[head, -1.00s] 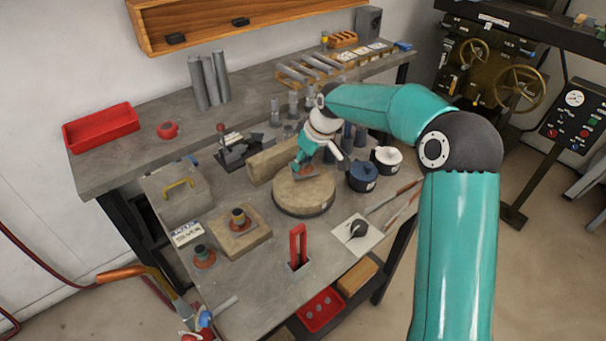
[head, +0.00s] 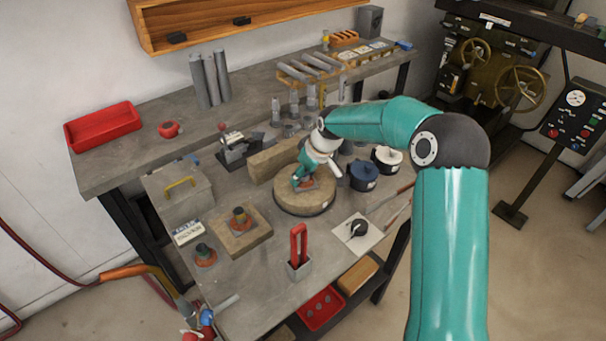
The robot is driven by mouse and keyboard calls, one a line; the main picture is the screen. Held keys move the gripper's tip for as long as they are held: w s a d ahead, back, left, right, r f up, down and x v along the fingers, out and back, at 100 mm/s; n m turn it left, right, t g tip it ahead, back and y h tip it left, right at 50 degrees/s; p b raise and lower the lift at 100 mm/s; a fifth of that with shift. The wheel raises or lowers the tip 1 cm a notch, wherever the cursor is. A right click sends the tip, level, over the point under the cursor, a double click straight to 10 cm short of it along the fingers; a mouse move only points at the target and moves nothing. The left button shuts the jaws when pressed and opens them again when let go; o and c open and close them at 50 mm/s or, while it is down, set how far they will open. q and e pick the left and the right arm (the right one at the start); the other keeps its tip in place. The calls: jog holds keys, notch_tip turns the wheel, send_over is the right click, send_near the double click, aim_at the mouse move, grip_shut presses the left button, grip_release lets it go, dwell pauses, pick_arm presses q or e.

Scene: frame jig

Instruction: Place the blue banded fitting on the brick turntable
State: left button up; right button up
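The turntable (head: 303,203) is a round, tan, thick disc in the middle of the bench. My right gripper (head: 305,181) is over its top and points down. Its teal fingers are closed around a fitting with a reddish-brown flange (head: 308,184). The fingers hide most of this fitting, so I cannot make out its band. The flange is at or just above the turntable's top; I cannot tell whether it touches. Another fitting (head: 239,216) with a yellowish band stands on a square tan block (head: 258,234). A dark greenish fitting (head: 203,253) stands on the bench beside it. My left gripper is out of view.
A long tan block (head: 272,160) and a small vise (head: 238,150) are behind the turntable. Dark and white lidded pots (head: 363,180) (head: 387,160) stand to its right. A red upright tool in a holder (head: 299,268) stands in front. Bare bench lies between.

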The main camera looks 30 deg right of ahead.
jog(key=shift+r, duration=0.15)
jog(key=b+v, duration=0.1)
jog(key=v, duration=1.1)
dwell(0.4)
